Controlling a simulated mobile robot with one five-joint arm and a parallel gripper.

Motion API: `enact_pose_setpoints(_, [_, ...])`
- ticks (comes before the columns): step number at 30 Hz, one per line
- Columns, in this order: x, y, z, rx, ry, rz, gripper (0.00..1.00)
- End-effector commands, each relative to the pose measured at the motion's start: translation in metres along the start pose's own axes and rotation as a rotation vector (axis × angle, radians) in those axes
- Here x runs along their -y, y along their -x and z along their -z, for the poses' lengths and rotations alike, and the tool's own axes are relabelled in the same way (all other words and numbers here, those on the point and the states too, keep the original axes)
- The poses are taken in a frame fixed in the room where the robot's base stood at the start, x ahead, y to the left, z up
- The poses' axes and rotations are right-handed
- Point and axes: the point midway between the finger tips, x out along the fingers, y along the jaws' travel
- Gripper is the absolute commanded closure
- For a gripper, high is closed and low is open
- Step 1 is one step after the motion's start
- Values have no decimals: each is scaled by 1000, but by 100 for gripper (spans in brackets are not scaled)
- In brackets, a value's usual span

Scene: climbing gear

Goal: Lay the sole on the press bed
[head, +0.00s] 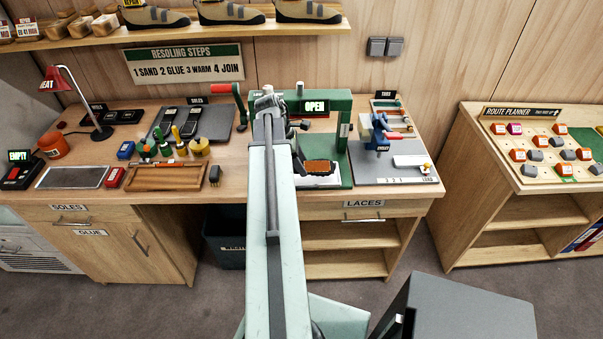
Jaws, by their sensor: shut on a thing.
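The green press (342,112) stands at the back of the bench, with a sign reading OPEN. A short orange-brown piece with a dark edge, which looks like the sole (321,166), shows inside it. It is over the pale press bed (318,183); I cannot tell whether it touches the bed. My gripper (301,163) is at the left end of this piece, shut on it. My pale arm crosses in front and hides most of the gripper and the press's left side.
Left of the press are dark soles on a grey mat (215,124), several bottles, a wooden tray (165,177) and a red lamp (62,80). A blue clamp (380,133) stands close on the right. A shelf (190,35) with shoes hangs above.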

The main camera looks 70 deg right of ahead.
Motion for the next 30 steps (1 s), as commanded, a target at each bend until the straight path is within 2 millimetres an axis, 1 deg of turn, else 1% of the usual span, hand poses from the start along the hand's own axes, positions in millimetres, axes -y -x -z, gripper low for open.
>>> enact_pose_setpoints(1, [0, -18, 7, 0, 0, 0, 99])
enact_pose_setpoints(3, [0, -24, 10, 0, 0, 0, 99])
enact_pose_setpoints(9, [0, -19, 7, 0, -1, 0, 99])
enact_pose_setpoints(14, [0, -24, 9, 0, -1, 1, 99])
enact_pose_setpoints(15, [0, -23, 8, 0, -1, 1, 40])
enact_pose_setpoints(25, [0, -22, 8, 0, -2, 1, 39])
enact_pose_setpoints(28, [0, -17, 6, 0, -2, 1, 39])
enact_pose_setpoints(30, [0, -9, 5, 0, -1, 1, 39])
